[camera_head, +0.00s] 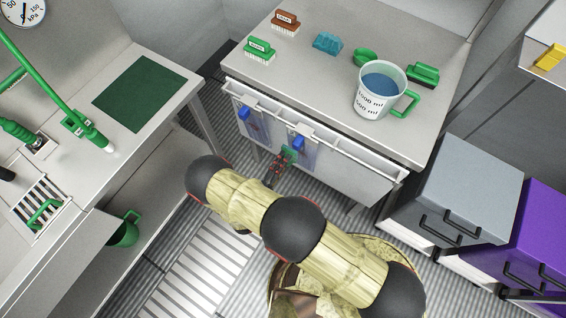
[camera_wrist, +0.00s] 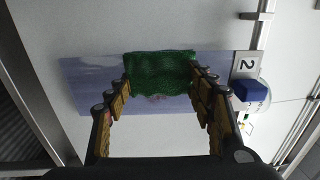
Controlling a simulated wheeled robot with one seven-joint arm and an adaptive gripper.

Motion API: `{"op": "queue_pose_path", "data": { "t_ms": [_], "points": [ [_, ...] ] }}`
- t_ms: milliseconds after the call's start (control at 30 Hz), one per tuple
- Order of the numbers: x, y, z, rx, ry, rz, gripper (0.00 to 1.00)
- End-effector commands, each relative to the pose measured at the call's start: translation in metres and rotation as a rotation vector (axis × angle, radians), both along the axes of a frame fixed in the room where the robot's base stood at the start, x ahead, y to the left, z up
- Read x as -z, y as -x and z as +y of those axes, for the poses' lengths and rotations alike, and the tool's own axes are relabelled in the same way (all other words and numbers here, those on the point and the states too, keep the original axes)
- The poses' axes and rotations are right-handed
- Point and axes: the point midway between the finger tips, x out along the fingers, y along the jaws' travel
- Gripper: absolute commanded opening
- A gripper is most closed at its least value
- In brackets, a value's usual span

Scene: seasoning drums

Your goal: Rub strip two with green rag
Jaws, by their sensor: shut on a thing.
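My gripper (camera_wrist: 160,84) is shut on the green rag (camera_wrist: 160,70), which is bunched between its fingertips. In the wrist view the rag lies across the middle of strip two (camera_wrist: 88,84), a pale blue-violet strip with a "2" tag (camera_wrist: 247,65) and a blue clip (camera_wrist: 248,90) at its right end. The rag appears to touch the strip but hides its middle, with a faint reddish mark near its lower edge. In the head view my gripper (camera_head: 279,168) and the rag (camera_head: 289,154) are in front of strip two (camera_head: 309,157), hanging below its blue clip (camera_head: 299,142).
Another strip (camera_head: 255,128) with a blue clip hangs left on the same rail. The table (camera_head: 330,85) above holds a jug of blue liquid (camera_head: 382,85), several brushes and a teal cloth (camera_head: 327,42). Grey (camera_head: 472,185) and purple (camera_head: 535,225) cabinets stand at right.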

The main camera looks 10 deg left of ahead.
Motion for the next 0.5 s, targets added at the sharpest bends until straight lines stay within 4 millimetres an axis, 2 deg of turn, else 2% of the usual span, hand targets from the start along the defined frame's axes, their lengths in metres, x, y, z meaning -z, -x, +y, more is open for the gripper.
{"op": "queue_pose_path", "data": {
  "t_ms": [500],
  "points": [
    [-0.0006,-0.0029,-0.0013,0.001,0.000,0.000,0.34]
  ]
}}
